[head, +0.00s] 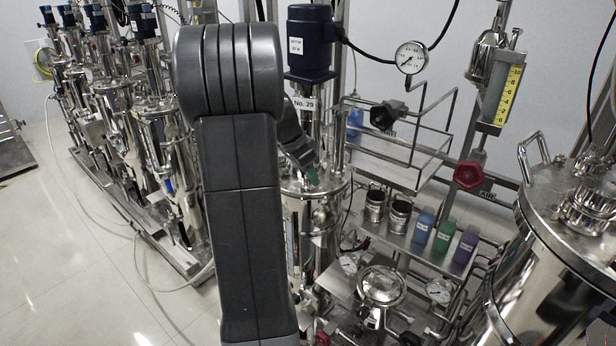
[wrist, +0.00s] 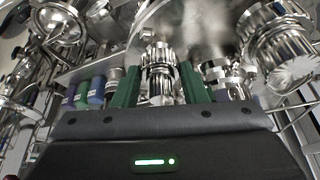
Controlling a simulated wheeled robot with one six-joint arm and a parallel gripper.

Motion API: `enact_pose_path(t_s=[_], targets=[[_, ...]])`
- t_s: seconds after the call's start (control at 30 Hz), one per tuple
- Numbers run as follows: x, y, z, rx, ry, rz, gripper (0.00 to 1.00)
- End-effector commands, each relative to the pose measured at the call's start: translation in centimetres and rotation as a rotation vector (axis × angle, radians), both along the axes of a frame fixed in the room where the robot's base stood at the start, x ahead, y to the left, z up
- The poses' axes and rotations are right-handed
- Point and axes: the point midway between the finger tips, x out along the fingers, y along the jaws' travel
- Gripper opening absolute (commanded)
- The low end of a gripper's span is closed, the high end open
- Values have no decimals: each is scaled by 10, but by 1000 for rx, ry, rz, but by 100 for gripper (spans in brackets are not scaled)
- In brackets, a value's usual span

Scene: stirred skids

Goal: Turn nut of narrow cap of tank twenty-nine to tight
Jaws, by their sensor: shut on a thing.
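Tank twenty-nine (head: 334,188) is a shiny steel vessel with a "No. 29" plate (head: 304,104) and a dark blue motor above it. My gripper (head: 312,176) is down at its lid, largely hidden behind my arm in the head view. In the wrist view, the green fingers of my gripper (wrist: 159,84) stand on both sides of a ribbed steel nut (wrist: 158,62) on a narrow cap and are shut on it. I cannot tell from these frames how tight the nut is.
Other steel fittings stand close by on the lid, at the right of the wrist view (wrist: 280,42). A shelf with blue, green and purple bottles (head: 442,238), a red valve wheel (head: 468,174) and a gauge (head: 410,58) lie to the right. Clear floor (head: 70,260) lies left.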

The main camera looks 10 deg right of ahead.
Motion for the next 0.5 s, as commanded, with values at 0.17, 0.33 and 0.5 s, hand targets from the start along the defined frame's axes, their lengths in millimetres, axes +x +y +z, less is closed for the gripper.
enact_pose_path(t_s=[0.17, 0.33, 0.5], targets=[[1, 0, 0, 0, -2, -81, 16], [2, 0, 0, 0, -2, -146, 16], [2, 0, 0, -1, -1, -193, 16]])
